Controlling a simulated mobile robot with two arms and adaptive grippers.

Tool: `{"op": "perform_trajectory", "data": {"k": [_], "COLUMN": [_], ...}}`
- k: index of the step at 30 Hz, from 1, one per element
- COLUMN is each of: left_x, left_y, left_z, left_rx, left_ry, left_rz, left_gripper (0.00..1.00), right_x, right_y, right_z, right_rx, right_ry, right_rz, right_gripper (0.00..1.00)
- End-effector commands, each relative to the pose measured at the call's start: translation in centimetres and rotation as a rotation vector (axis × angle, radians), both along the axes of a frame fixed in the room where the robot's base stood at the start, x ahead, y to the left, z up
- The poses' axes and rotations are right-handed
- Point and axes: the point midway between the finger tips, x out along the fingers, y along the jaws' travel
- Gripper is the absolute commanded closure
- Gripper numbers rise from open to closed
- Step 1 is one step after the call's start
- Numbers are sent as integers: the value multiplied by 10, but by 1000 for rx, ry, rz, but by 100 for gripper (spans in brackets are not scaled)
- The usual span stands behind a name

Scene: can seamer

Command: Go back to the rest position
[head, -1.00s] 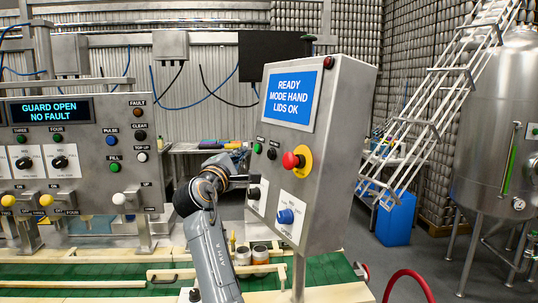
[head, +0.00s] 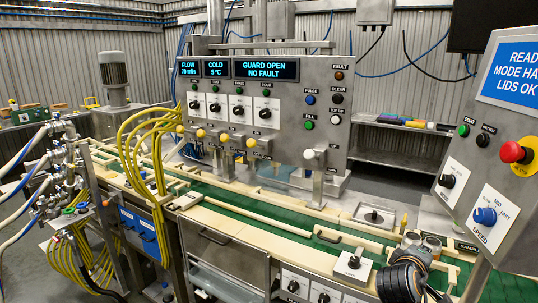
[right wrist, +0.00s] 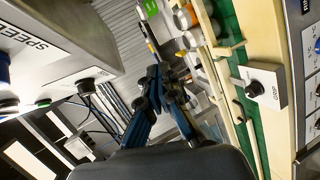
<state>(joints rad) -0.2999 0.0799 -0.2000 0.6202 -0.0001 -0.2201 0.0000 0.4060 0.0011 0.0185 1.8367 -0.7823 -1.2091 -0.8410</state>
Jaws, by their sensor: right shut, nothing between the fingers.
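My right gripper (right wrist: 165,78) shows in the right wrist view, its dark blue fingers closed together with nothing between them. It is beside the conveyor edge and below the control box with the SPEED label (right wrist: 28,43). In the head view, dark rounded parts of my right arm show at the bottom right, in front of the conveyor and below the control box (head: 508,150). The fingertips cannot be made out there. My left gripper is in neither current view.
The green conveyor (head: 260,207) runs across the middle with pale guide rails. The filler panel (head: 265,120) reads GUARD OPEN, NO FAULT. Small cans (head: 431,244) stand near my right arm. Yellow hoses (head: 150,150) hang at the left. A grey shelf (head: 400,150) stands behind.

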Motion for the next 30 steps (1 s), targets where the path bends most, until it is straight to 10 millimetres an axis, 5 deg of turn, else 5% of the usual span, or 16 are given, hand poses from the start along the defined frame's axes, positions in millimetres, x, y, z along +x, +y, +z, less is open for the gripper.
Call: {"op": "perform_trajectory", "data": {"k": [1, 3, 10, 15, 24, 28, 30], "left_x": [0, 0, 0, 0, 0, 0, 1], "left_y": [0, 0, 0, 0, 0, 0, 0], "left_z": [0, 0, 0, 0, 0, 0, -6], "left_rx": [0, 0, 0, 0, 0, 0, 0], "left_ry": [0, 0, 0, 0, 0, 0, -1], "left_rz": [0, 0, 0, 0, 0, 0, 0], "left_gripper": [11, 11, 11, 11, 11, 11, 11], "right_x": [-23, -53, -171, -238, -325, -359, -349], "right_y": [9, 24, 83, 116, 158, 173, 172], "right_z": [-37, -79, -181, -211, -228, -230, -254], "right_rx": [89, 226, 656, 857, 1081, 1158, 1150], "right_ry": [15, 30, 134, 217, 343, 399, 399], "right_rz": [8, 10, -41, -102, -209, -260, -261], "right_gripper": [100, 100, 100, 100, 100, 100, 100]}}
